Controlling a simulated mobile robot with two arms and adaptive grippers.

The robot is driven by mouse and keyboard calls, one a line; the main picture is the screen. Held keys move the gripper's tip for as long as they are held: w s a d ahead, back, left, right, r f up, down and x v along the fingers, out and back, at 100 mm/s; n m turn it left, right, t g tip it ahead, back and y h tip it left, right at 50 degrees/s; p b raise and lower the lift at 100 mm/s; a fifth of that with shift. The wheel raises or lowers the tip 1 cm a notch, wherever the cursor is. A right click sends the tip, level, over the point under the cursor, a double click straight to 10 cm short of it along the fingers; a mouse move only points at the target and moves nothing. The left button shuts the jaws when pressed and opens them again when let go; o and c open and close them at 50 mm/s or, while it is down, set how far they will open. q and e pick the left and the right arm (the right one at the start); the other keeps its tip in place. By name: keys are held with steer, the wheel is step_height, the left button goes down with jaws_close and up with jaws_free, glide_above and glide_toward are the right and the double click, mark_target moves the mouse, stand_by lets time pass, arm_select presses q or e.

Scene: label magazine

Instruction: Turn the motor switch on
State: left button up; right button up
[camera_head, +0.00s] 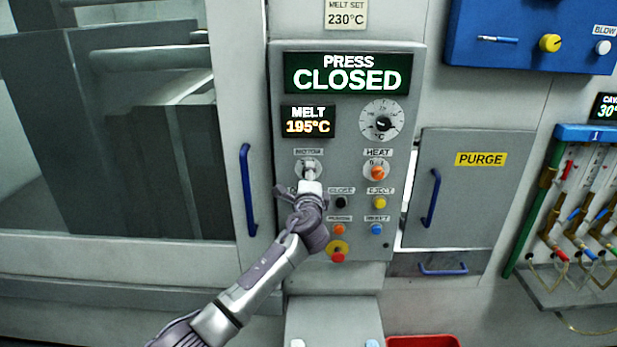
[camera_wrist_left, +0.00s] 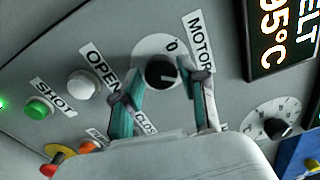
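The motor switch (camera_wrist_left: 161,71) is a black rotary knob on a round white plate under the MOTOR label, with a "0" mark beside it in the left wrist view. In the head view its plate (camera_head: 317,165) is partly covered by my left gripper (camera_head: 310,176). In the wrist view my left gripper (camera_wrist_left: 162,88) has its two fingers apart, one on each side of the knob. The knob shows in the gap at the fingertips; I cannot tell whether they touch it. My right gripper is in neither view.
The orange heat knob (camera_head: 377,171) sits just right of the motor switch. Below are the black close button (camera_head: 341,202), yellow eject button (camera_head: 379,202) and red emergency button (camera_head: 337,256). A blue door handle (camera_head: 248,190) stands left of the panel. Displays (camera_head: 348,73) read PRESS CLOSED and MELT 195°C.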

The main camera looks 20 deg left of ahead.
arm_select(q)
steer(key=shift+o, duration=0.9)
steer(key=shift+s, duration=0.1)
steer(key=v, duration=1.1)
steer(key=shift+s, duration=0.4)
steer(key=shift+d, duration=0.1)
